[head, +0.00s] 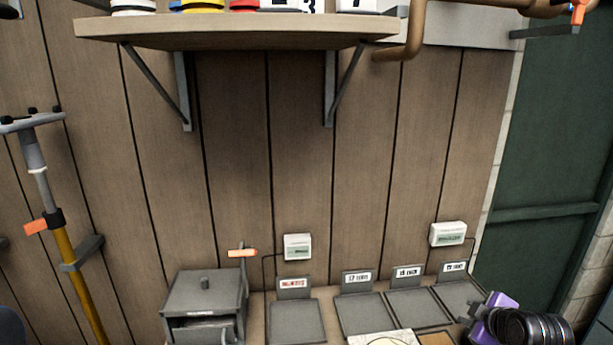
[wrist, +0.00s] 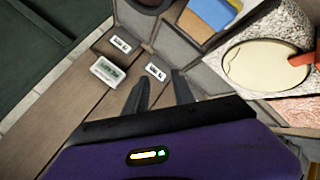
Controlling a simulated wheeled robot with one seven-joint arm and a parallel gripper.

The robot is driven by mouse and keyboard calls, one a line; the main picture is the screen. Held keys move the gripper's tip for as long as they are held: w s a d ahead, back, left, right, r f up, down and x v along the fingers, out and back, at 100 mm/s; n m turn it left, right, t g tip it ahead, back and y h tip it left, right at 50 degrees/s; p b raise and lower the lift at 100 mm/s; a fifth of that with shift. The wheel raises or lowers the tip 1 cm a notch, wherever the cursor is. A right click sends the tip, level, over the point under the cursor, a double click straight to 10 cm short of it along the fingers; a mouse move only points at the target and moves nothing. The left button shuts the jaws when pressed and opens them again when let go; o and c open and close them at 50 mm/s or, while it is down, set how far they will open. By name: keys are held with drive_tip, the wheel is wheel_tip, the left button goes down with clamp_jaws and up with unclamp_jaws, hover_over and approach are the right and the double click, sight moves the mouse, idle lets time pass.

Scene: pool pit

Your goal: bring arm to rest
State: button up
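My gripper shows in the wrist view (wrist: 160,82) as two dark fingers with a gap between them. It is open, and I see nothing held between the fingers. In the head view, the purple and black end of my arm is at the lower right corner, beside the right-hand tray (head: 460,298). The fingertips are hard to make out there.
Several grey trays (head: 296,322) with label cards line the bench. A grey box (head: 204,296) stands at left. A shelf (head: 235,32) with containers hangs above. A yellow pole (head: 82,290) stands far left. A round cream disc (wrist: 262,62) lies on a speckled board.

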drive_tip(key=s+a+m+t+h, duration=0.1)
drive_tip(key=s+a+m+t, duration=0.5)
drive_tip(key=s+a+m, duration=0.7)
drive_tip(key=s+a+r+n+y, duration=0.1)
drive_tip(key=s+a, duration=0.2)
drive_tip(key=s, duration=0.9)
drive_tip(key=s+a+r+n+g+y, duration=0.1)
drive_tip(key=s+a, duration=0.3)
drive_tip(key=s, duration=0.8)
drive_tip(key=s+a+r+n+y, duration=0.1)
drive_tip(key=s+a, duration=0.3)
drive_tip(key=s, duration=0.8)
drive_tip(key=shift+s+a+r+n, duration=0.15)
drive_tip(key=shift+r+n, duration=0.1)
drive_tip(key=shift+n, duration=0.05)
